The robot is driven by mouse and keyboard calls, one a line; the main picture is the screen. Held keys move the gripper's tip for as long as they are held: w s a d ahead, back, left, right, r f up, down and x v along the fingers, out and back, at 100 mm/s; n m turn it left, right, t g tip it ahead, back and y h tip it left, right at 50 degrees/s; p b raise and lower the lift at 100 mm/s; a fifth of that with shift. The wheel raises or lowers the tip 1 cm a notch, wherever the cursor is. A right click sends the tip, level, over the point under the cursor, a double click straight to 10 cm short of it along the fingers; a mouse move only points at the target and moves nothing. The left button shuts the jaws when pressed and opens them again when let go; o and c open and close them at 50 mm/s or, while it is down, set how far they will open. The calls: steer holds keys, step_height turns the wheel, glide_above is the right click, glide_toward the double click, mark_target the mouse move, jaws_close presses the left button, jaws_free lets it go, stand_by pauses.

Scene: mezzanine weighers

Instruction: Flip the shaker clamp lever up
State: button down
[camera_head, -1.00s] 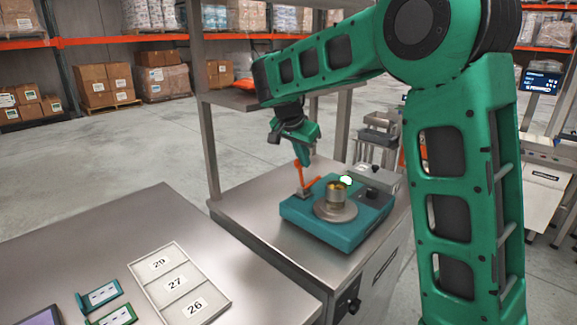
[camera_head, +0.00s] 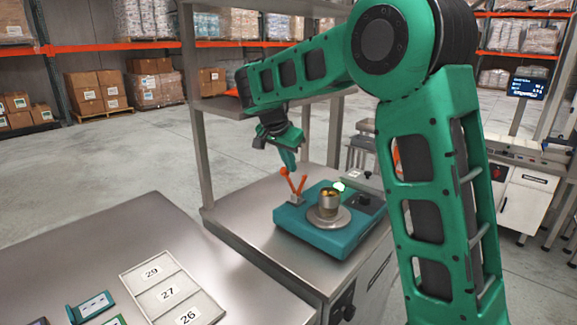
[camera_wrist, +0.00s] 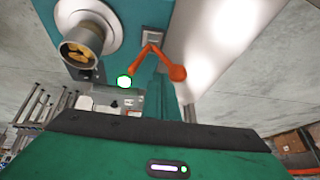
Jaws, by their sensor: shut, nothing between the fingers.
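The teal shaker (camera_head: 320,238) sits on the steel bench with a round plate on top, and a metal cup (camera_head: 329,202) stands on the plate. The orange clamp lever (camera_head: 302,184) is at the shaker's far left corner. Two orange arms form a V there, the left one ending in a round knob. In the wrist view the orange lever (camera_wrist: 177,73) spreads from a small grey bracket (camera_wrist: 153,37). My gripper (camera_head: 290,168) is shut and empty, pointing down right at the lever's top. Whether it touches the lever I cannot tell.
A steel shelf post (camera_head: 195,120) stands left of my gripper. A tray with cards 29, 27 and 26 (camera_head: 128,268) lies on the near bench (camera_head: 130,225). Small grey equipment stands behind the shaker. The bench left of the shaker is bare.

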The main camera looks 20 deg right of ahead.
steer(key=s+a, duration=0.8)
steer(key=a, duration=0.1)
steer(key=shift+a+r, duration=0.3)
steer(key=shift+r, duration=0.15)
steer(key=s+d+f+n+g+y, duration=0.1)
steer(key=s+d+f+n+g, duration=0.15)
steer(key=s+d, duration=1.5)
steer(key=s+d+f+n+y, duration=0.1)
steer(key=s+f, duration=0.2)
steer(key=s, duration=0.7)
steer(key=s+d+f+n+g+y, duration=0.1)
steer(key=s+f, duration=0.3)
steer(key=s, duration=0.6)
steer(key=shift+d+f+n+y, duration=0.15)
steer(key=shift+d+n+y, duration=0.3)
steer(key=shift+y, duration=0.35)
